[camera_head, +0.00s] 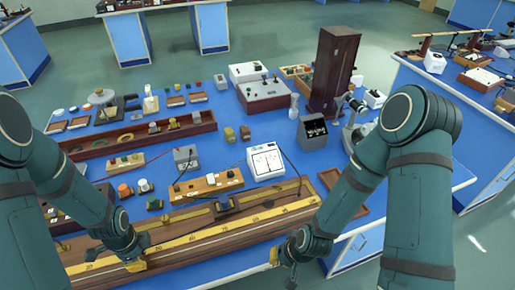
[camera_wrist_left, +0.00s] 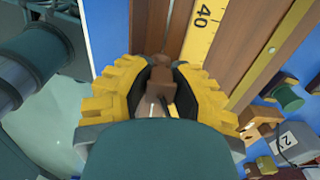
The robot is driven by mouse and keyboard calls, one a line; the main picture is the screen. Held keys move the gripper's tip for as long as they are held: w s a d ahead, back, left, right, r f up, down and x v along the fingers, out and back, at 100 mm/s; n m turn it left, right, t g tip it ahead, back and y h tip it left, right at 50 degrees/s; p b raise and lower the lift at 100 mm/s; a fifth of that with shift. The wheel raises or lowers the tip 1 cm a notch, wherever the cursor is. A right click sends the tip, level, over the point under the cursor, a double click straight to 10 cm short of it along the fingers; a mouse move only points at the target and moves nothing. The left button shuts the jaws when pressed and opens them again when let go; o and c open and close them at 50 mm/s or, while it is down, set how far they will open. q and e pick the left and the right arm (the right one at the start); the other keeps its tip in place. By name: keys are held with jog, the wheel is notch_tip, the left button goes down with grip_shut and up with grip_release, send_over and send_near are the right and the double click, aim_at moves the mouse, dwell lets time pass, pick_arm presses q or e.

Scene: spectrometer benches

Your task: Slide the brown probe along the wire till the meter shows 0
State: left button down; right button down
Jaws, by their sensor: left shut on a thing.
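The brown probe (camera_wrist_left: 160,82) is between the yellow fingers of my left gripper (camera_wrist_left: 158,92) in the left wrist view, and the gripper is shut on it. In the head view my left gripper (camera_head: 137,264) is at the front left of the long wooden wire board (camera_head: 290,214), over its yellow scale (camera_head: 215,230). The scale's 40 mark shows near the probe in the left wrist view. The white meter (camera_head: 265,161) stands behind the board; its reading is too small to tell.
A wooden block with terminals (camera_head: 208,185) and a grey box (camera_head: 186,157) stand behind the board. A dark cable runs from the meter's side down to the board. A dark box (camera_head: 312,132) and a tall brown cabinet (camera_head: 334,68) stand farther back. A brown tray (camera_head: 345,195) lies at right.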

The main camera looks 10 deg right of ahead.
pick_arm(q)
jog(key=shift+s, duration=0.1)
dwell(0.6)
jog(key=c, duration=0.8)
grip_release()
jog(key=shift+o, duration=0.2)
